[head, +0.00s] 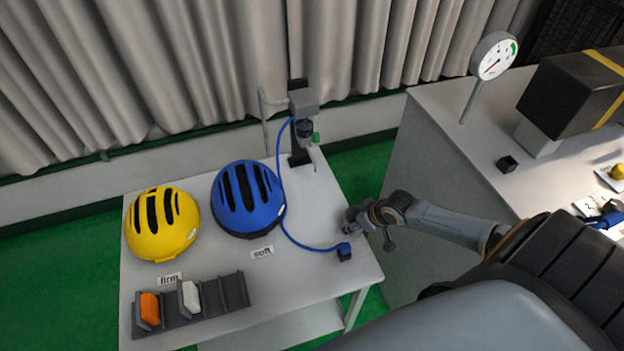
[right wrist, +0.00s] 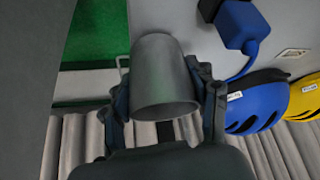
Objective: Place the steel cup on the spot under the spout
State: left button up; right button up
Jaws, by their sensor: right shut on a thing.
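The steel cup (right wrist: 165,70) is a plain grey metal cup, seen large in the right wrist view. My right gripper (right wrist: 163,108) is shut on it, with one finger on each side. In the head view my right gripper (head: 358,219) is over the right edge of the white table, and the cup cannot be made out clearly there. The dispenser with the spout (head: 303,110) stands at the back of this table, to the left of and behind the gripper. I cannot make out the spot under the spout. My left gripper is not in view.
A blue hose (head: 281,190) runs from the dispenser to a dark blue-topped block (head: 344,252) near the gripper. Blue (head: 248,198) and yellow (head: 161,223) helmets and a grey rack (head: 193,303) fill the left. A grey counter (head: 440,135) with a gauge (head: 493,56) stands at right.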

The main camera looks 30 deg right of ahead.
jog(key=shift+w+d+f+b, duration=0.15)
jog(key=shift+w+d+b, duration=0.05)
jog(key=shift+w+b, duration=0.1)
jog(key=w+b, duration=0.3)
jog(key=w, duration=0.1)
jog(key=w+a+b, duration=0.1)
jog(key=w+b, duration=0.3)
jog(key=w+a+b, duration=0.1)
jog(key=w+b, duration=0.2)
jog(key=w, duration=0.1)
jog(key=shift+w+f, duration=0.2)
jog(key=shift+w, duration=0.05)
jog(key=shift+w+r+b, duration=0.2)
jog(key=shift+w+b, duration=0.3)
jog(key=shift+b, duration=0.05)
jog(key=w+b, duration=0.2)
jog(key=b, duration=0.1)
jog(key=w+f+b, duration=0.1)
jog(key=shift+w+a+f, duration=0.1)
jog(key=shift+w+a, duration=0.05)
jog(key=shift+a, duration=0.15)
jog(key=shift+f+b, duration=0.2)
jog(key=shift+b, duration=0.25)
jog(key=shift+r, duration=0.2)
jog(key=shift+f, duration=0.15)
jog(key=o, duration=1.2)
